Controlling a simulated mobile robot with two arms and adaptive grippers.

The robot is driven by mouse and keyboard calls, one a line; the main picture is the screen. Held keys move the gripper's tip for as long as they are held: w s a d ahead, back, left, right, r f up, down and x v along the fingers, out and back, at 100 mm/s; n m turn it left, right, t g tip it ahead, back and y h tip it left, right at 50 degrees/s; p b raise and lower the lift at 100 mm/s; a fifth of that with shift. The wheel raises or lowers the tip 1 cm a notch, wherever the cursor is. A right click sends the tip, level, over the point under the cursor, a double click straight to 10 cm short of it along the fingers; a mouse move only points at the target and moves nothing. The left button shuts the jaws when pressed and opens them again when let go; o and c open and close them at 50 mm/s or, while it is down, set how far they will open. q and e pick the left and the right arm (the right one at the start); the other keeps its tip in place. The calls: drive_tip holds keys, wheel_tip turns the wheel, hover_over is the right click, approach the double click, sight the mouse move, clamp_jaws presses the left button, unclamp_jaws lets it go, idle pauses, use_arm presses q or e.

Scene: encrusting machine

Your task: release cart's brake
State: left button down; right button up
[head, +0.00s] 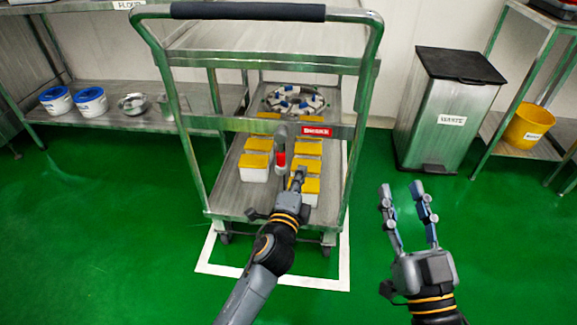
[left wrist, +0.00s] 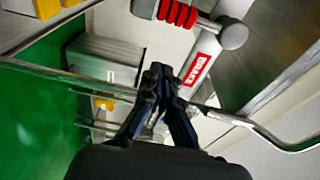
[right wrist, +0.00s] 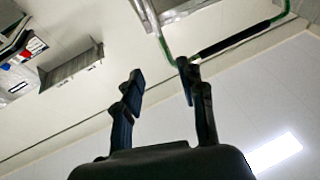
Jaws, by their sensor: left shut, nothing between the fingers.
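The metal cart (head: 228,124) stands in front of me with its dark push handle (head: 248,12) at the top. Its brake lever has a grey shaft and a red ribbed grip (head: 281,160) and hangs down just left of the red brake label (head: 317,131). In the left wrist view the red grip (left wrist: 178,12), the lever's grey pivot (left wrist: 232,35) and the label (left wrist: 196,68) show beyond the fingers. My left gripper (head: 298,176) is shut and empty, just right of and below the grip; contact cannot be told. My right gripper (head: 401,188) is open and empty, right of the cart.
White containers with yellow lids (head: 255,161) and a round tray (head: 294,101) sit on the cart's lower shelf. A waste bin (head: 440,135) stands at the right, beside a shelf with a yellow bucket (head: 527,124). White buckets (head: 91,102) stand on the left shelf. Green floor is free in front.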

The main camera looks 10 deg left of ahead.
sight(281, 151)
use_arm(q)
drive_tip(key=shift+w+a+b, duration=0.4)
drive_tip(key=shift+w+a, duration=1.25)
drive_tip(key=shift+w, duration=0.2)
use_arm(e)
drive_tip(key=shift+s+r+t+y, duration=0.15)
drive_tip(key=shift+s+r+t, duration=0.25)
drive_tip(key=shift+r+t, duration=0.25)
drive_tip(key=shift+s+r+t+y, duration=0.2)
drive_tip(key=shift+s+r+t, duration=0.2)
drive_tip(key=shift+r, duration=0.35)
drive_tip(key=shift+s+r+t+y, duration=0.15)
drive_tip(key=shift+s+r+t, duration=0.2)
drive_tip(key=shift+r+t, duration=0.3)
